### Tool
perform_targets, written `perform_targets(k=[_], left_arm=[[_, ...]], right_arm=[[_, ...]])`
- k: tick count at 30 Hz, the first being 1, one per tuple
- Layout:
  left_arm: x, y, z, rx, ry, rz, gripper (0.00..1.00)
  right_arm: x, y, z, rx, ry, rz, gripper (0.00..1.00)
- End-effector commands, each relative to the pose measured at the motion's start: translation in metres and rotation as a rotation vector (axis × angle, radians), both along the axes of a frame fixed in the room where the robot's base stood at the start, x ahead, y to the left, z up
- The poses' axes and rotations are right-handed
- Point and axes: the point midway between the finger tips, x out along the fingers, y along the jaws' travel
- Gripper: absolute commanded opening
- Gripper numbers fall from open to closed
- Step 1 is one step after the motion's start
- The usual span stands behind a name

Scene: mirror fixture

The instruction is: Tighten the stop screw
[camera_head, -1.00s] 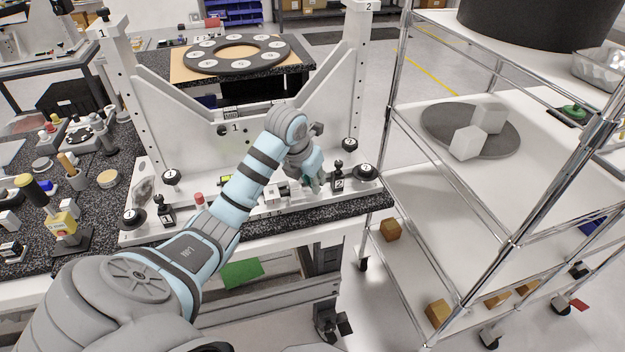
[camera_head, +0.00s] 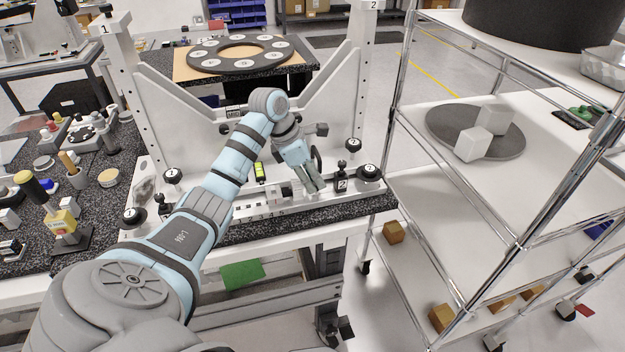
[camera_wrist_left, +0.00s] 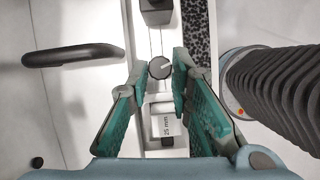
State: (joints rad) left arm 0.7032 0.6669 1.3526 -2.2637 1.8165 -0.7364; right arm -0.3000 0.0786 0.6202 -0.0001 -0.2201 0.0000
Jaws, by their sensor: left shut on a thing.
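The stop screw (camera_wrist_left: 160,68) is a round grey knob with a white line on its face, seen from above in the left wrist view. My left gripper (camera_wrist_left: 158,70) has its two teal-lined fingers on either side of the knob, shut on it. Below it in that view lies a pale block (camera_wrist_left: 163,126) marked 25 mm. The knob is hidden there. My right gripper is not in view.
A black handle (camera_wrist_left: 72,55) stands beside the fingers in the wrist view. Black knobs (camera_head: 368,172) and white uprights (camera_head: 352,75) flank the fixture. A yellow-green vial (camera_head: 260,172) lies behind the rail. A wire shelf cart (camera_head: 460,215) stands close on the right.

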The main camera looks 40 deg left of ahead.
Motion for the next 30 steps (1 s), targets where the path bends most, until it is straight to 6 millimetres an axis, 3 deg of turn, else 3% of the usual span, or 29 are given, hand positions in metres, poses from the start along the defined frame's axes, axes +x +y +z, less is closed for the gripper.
perform_targets(k=[21,22,23,30], left_arm=[[-0.0008,-0.0012,-0.0022,-0.004,0.006,-0.084,0.00],[-0.0008,-0.0012,-0.0022,-0.004,0.006,-0.084,0.24],[-0.0008,-0.0012,-0.0022,-0.004,0.006,-0.084,0.28],[-0.0007,0.0002,-0.0011,-0.002,0.004,-0.082,0.28]], right_arm=[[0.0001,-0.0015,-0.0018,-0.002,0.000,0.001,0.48],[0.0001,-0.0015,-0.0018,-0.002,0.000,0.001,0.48],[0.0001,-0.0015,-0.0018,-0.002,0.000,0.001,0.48],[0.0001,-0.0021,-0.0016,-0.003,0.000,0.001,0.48]])
